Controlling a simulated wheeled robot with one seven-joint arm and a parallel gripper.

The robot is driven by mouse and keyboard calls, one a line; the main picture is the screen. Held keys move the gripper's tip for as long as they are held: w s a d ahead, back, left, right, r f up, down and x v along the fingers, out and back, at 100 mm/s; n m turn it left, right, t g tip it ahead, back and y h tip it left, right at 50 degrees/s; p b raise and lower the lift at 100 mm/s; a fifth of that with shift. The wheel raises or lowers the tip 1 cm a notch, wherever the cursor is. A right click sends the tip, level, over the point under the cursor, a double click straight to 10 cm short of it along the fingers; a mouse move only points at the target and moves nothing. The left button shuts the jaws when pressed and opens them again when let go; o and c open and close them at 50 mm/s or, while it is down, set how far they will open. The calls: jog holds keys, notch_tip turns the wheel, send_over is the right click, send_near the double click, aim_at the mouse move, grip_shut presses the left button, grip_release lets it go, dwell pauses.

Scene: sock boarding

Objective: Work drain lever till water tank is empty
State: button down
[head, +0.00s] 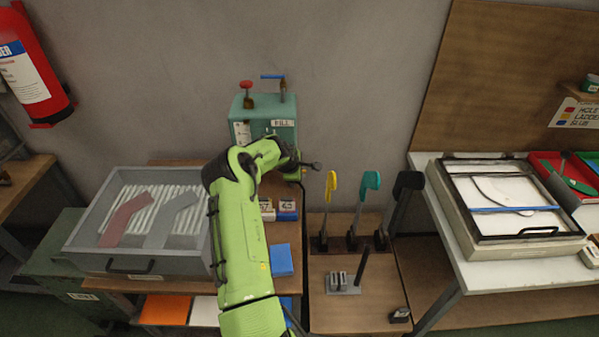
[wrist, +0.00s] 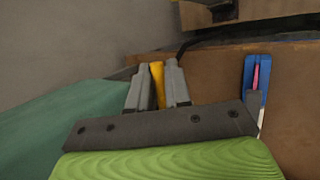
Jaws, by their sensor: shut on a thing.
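The teal tank (head: 264,112) stands at the back against the wall, with a FILL label on its front. A red knob (head: 246,86) and a blue-handled lever (head: 272,77) are on top of it. My green arm reaches up to the tank's lower right, hiding its lower front and most of my gripper in the head view. In the wrist view, my gripper (wrist: 157,88) is shut on a yellow handle (wrist: 157,84), which appears to be the drain lever. The tank's teal side (wrist: 60,125) lies left of the fingers. The water level cannot be seen.
Yellow (head: 331,185), teal (head: 371,182) and black (head: 408,182) levers stand upright to the right of my arm. A grey tray (head: 88,262) with sock-shaped boards is at left. A framed screen (head: 515,195) lies on the right table.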

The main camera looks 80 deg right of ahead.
jog(key=c, duration=1.1)
grip_release()
jog(key=shift+f, duration=0.1)
jog(key=shift+c, duration=0.2)
jog(key=v, duration=1.5)
jog(key=shift+a+r, duration=0.2)
jog(key=shift+r, duration=0.2)
